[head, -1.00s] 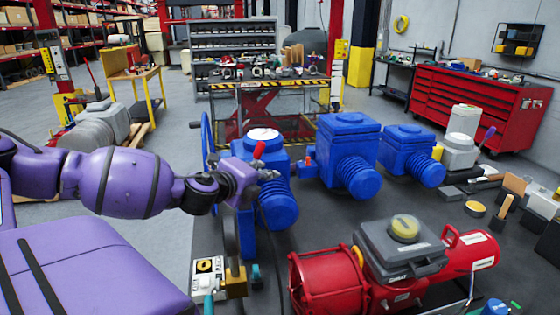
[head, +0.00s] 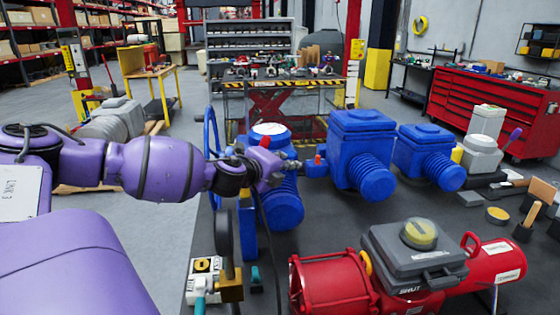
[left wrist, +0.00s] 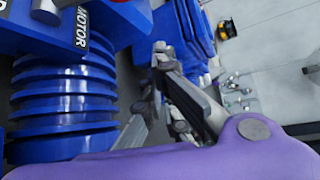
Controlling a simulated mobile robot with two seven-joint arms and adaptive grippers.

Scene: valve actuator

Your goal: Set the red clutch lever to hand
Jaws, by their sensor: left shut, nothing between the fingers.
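The nearest blue valve actuator (head: 284,204) stands at the middle of the head view, with a white dial (head: 269,128) on top and a ribbed motor housing. The red clutch lever (head: 265,142) shows only as a small red tip above my left gripper; the gripper hides the rest, so I cannot tell its angle or whether they touch. My left gripper (head: 293,166) is shut and empty in front of this actuator, pointing right. In the left wrist view, its fingers (left wrist: 160,67) are beside the ribbed blue housing (left wrist: 62,100), which has a MOTOR label. The red lever does not show there.
A second blue actuator (head: 362,145), with its own small red lever (head: 318,159), stands just right of my fingertips. A third blue actuator (head: 428,157) is beyond it. A red actuator (head: 335,285) lies in front. A blue handwheel (head: 211,140) stands at the left.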

